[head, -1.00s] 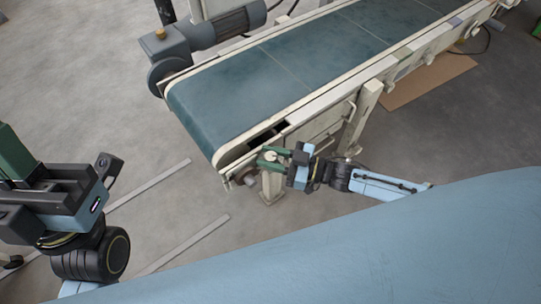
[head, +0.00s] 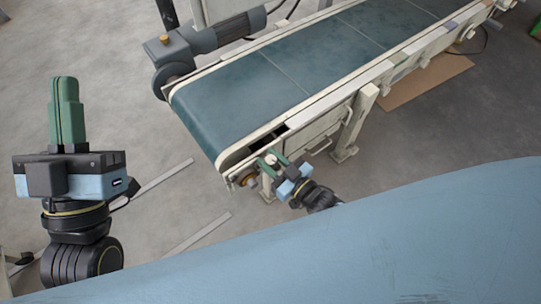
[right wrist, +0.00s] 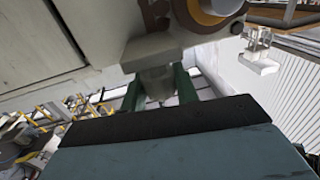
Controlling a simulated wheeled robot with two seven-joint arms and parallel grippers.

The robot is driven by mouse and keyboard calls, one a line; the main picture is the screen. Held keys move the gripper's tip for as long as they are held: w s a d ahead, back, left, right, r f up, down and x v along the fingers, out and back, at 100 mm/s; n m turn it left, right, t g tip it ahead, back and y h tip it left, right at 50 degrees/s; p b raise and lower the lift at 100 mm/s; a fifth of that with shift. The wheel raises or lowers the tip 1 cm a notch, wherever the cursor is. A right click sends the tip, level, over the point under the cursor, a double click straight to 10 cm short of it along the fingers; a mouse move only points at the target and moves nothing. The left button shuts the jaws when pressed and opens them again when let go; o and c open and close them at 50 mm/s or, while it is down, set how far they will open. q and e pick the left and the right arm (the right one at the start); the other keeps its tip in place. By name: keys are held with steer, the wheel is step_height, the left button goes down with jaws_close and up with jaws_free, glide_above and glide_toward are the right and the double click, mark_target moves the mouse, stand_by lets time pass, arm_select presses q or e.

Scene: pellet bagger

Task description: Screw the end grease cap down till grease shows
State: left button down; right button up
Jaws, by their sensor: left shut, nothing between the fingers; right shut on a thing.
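The small pale grease cap (head: 271,158) is at the near end of the conveyor's side frame, below the belt corner. My right gripper (head: 272,161) is shut on it, one green finger on each side. In the right wrist view the grey cap (right wrist: 157,84) sits between the green fingers (right wrist: 160,90), directly under a pale bearing housing (right wrist: 165,45). The fingers hide part of the cap, and I cannot make out any grease. My left gripper (head: 65,82) is shut and empty, pointing up at the far left, well away from the conveyor.
The green conveyor belt (head: 270,80) runs to the upper right, with a grey motor (head: 210,40) on its far side. A frame leg (head: 358,125) stands to the right of my right gripper. A brass-coloured ring (right wrist: 208,12) shows beside the housing. The left floor is mostly clear.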

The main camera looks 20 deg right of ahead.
arm_select(q)
steer(key=shift+w+d+f+g+p, duration=0.1)
steer(key=shift+w+f+g+p, duration=0.3)
steer(key=shift+g, duration=0.3)
arm_select(e)
steer(key=shift+m+t+h, duration=0.7)
steer(key=shift+m+h, duration=0.3)
steer(key=shift+h, duration=0.4)
arm_select(q)
steer(key=shift+f, duration=0.1)
arm_select(e)
steer(key=o, duration=1)
